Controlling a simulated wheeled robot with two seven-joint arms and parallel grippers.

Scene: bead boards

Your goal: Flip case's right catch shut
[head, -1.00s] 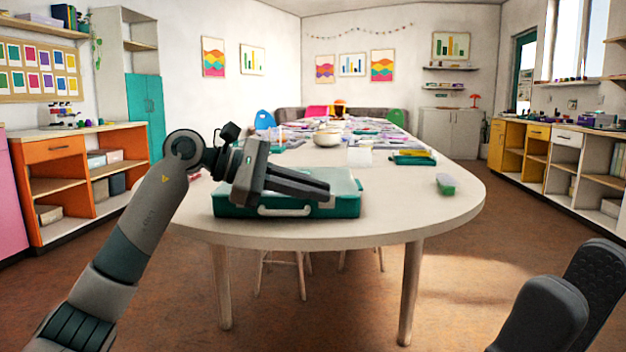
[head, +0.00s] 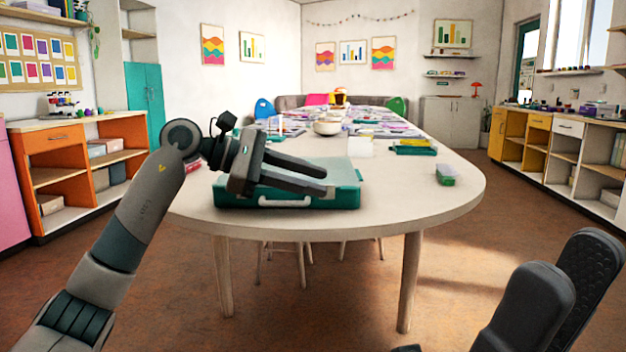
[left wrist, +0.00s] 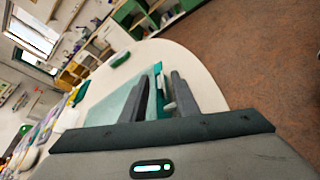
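The teal case (head: 345,197) lies on the near end of the table, its lid looking lowered. A white handle (head: 285,202) is at the middle of its front. My left gripper (head: 325,181) reaches across the case's front edge, fingers pointing right. In the left wrist view, the left gripper (left wrist: 163,95) has its fingers apart, with the case's teal edge (left wrist: 158,68) between them. A pale piece that looks like the right catch (left wrist: 168,91) shows there; its exact position is unclear. In the head view the fingers hide it. My right gripper (head: 575,260) is empty, away from the table.
The white table (head: 420,205) is clear right of the case, except for a green box (head: 445,175). Farther back are a yellow-and-green stack (head: 414,148), a bowl (head: 327,127) and many boards. Shelves line both walls.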

